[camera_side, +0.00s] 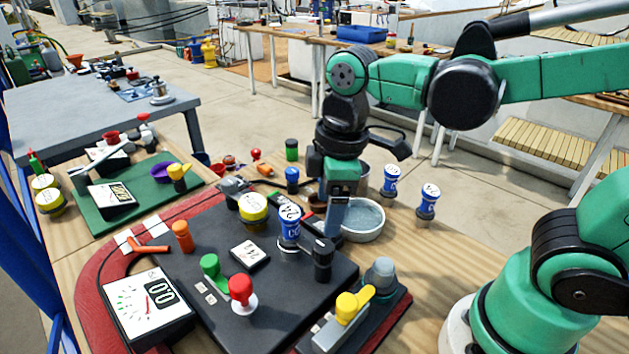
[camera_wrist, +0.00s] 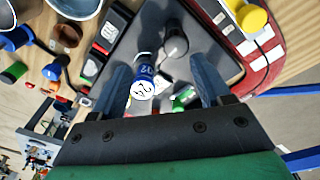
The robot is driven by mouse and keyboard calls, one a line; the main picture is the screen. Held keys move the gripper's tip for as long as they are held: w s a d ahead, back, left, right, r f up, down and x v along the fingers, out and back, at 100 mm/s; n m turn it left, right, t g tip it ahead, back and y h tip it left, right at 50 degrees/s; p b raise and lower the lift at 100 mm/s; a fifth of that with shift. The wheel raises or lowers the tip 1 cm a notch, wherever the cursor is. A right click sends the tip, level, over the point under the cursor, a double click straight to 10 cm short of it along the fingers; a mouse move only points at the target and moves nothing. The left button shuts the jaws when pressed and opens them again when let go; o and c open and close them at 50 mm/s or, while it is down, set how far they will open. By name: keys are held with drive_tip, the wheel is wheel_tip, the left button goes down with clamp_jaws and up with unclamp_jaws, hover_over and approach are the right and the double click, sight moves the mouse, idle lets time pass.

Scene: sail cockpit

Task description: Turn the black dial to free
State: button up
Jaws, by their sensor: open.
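The black dial (camera_side: 322,260) stands upright on the dark panel (camera_side: 225,240), right of a blue-and-white can-topped knob (camera_side: 289,225) in the side view. In the wrist view the black dial (camera_wrist: 175,42) shows as a dark round post beyond my fingers, with the blue can (camera_wrist: 143,85) nearer the camera. My gripper (camera_side: 334,232) points down, open and empty, just above and behind the dial in the side view. Its two fingers (camera_wrist: 158,68) are spread apart in the wrist view. Whether they touch the dial cannot be told. I cannot read any "free" marking.
A red knob (camera_side: 241,290), green knob (camera_side: 212,266) and orange knob (camera_side: 183,237) stand on the panel. A yellow-handled lever (camera_side: 348,306) is at front right.

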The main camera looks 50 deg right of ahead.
sight(325, 245)
drive_tip(key=shift+s+a+n+g, duration=0.2)
drive_tip(key=shift+a+n+g, duration=0.5)
drive_tip(key=shift+n, duration=0.5)
drive_tip(key=shift+f, duration=0.3)
drive_tip(key=shift+s+f, duration=0.1)
drive_tip(key=shift+f, duration=2.4)
drive_tip(key=shift+c, duration=0.2)
clamp_jaws()
